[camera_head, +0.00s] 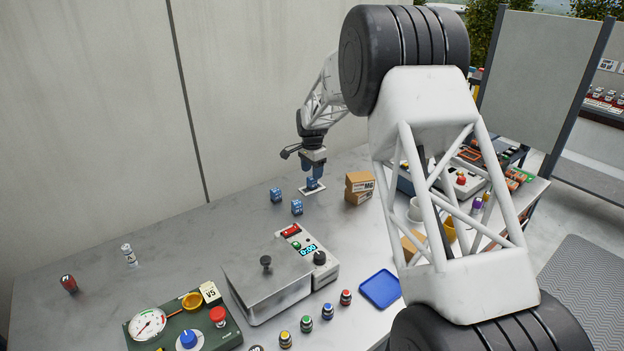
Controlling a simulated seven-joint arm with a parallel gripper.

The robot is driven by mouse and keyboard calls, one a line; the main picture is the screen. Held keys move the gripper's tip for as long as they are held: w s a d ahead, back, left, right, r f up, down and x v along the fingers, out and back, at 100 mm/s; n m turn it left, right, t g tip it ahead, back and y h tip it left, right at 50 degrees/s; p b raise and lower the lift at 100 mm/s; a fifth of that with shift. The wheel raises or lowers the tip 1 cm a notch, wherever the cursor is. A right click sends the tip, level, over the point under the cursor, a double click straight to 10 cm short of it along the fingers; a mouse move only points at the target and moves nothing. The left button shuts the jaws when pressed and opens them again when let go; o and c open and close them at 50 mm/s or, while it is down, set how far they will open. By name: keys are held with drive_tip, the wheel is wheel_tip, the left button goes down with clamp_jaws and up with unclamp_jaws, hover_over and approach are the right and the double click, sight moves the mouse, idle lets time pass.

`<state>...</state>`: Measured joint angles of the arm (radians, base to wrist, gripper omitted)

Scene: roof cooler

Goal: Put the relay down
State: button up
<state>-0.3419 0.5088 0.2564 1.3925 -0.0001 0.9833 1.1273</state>
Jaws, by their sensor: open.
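My gripper (313,171) is at the back of the grey table, pointing down, with its jaws open. A small blue block (312,183), which looks like a relay, is directly below or between the fingertips. It sits on or just over a small pale plate (317,190); I cannot tell whether the fingers touch it. Two similar blue blocks stand on the table to the left and front of it, one at the left (276,195) and one nearer (297,207).
Brown boxes (359,187) stand just right of the gripper. A metal lidded box (268,279) with a display, a blue tray (380,289), several coloured-cap jars (327,312) and a green gauge panel (183,322) are nearer. The table's back left is mostly clear.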

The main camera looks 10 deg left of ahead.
wheel_tip(320, 180, up, 7)
idle(0.4)
idle(0.8)
drive_tip(key=s+d+r+n, duration=0.1)
drive_tip(key=s+d+r, duration=0.55)
drive_tip(key=s, duration=0.25)
drive_tip(key=s+d+r+n+t, duration=0.1)
drive_tip(key=s+d+r+n, duration=0.1)
drive_tip(key=s+d+r, duration=0.5)
drive_tip(key=s+d+r+n, duration=0.1)
drive_tip(key=s+d+r, duration=0.3)
drive_tip(key=s+d, duration=0.55)
drive_tip(key=s+d+f+n, duration=0.1)
drive_tip(key=s+d, duration=0.2)
drive_tip(key=s, duration=0.9)
drive_tip(key=s+d+f+n+t, duration=0.1)
drive_tip(key=s+d, duration=0.3)
drive_tip(key=s, duration=0.9)
drive_tip(key=s+d+f+n, duration=0.2)
drive_tip(key=s+d+f, duration=0.1)
drive_tip(key=s, duration=0.9)
drive_tip(key=shift+s+d+f+n+t, duration=0.2)
drive_tip(key=shift+n+t, duration=0.1)
drive_tip(key=shift+n, duration=0.1)
